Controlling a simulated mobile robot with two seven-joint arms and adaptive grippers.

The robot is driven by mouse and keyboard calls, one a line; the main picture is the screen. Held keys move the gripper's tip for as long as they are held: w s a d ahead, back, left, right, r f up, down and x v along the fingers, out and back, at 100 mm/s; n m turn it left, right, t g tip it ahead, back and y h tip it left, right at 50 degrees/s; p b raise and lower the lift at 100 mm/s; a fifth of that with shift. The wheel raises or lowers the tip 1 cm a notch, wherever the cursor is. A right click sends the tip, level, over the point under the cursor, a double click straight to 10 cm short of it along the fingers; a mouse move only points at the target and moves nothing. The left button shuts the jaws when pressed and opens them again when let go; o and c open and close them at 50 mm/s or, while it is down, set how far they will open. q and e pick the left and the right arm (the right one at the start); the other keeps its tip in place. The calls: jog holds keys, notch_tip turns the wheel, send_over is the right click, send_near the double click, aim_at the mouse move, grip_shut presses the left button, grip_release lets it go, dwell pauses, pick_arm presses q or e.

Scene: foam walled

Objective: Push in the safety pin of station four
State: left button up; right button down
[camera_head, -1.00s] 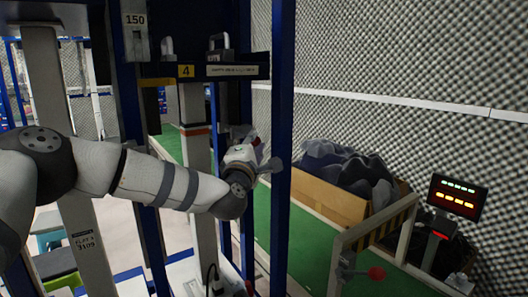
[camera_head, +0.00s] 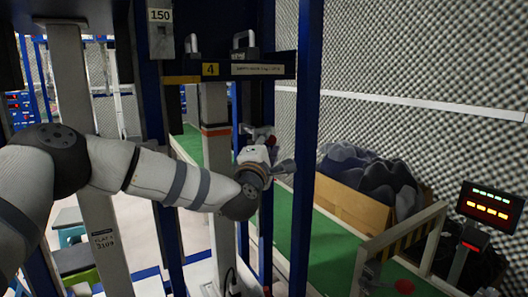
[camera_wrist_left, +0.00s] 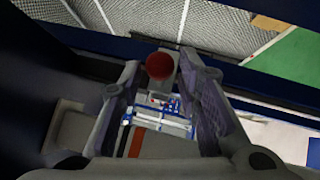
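Station four is a dark crossbar with a yellow number 4 plate (camera_head: 211,69) on blue and grey posts. A red round knob (camera_wrist_left: 160,66) on a grey shaft shows in the left wrist view; it looks like the safety pin's head. My left gripper (camera_head: 270,152) is beside the station's post, below the crossbar. In the wrist view its two fingers (camera_wrist_left: 161,85) are apart, with the knob centred between their tips. I cannot tell whether they touch it. In the head view the gripper mostly hides the knob. My right gripper is not in view.
A blue post (camera_head: 305,150) stands close to the right of my left gripper. Beyond are a green floor strip (camera_head: 330,245), a cardboard box (camera_head: 350,203) of dark foam and a lit panel (camera_head: 490,204). A rail with another red knob (camera_head: 404,286) is at lower right.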

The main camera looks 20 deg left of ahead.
pick_arm(q)
jog(key=v, duration=1)
jog(key=shift+s, duration=0.3)
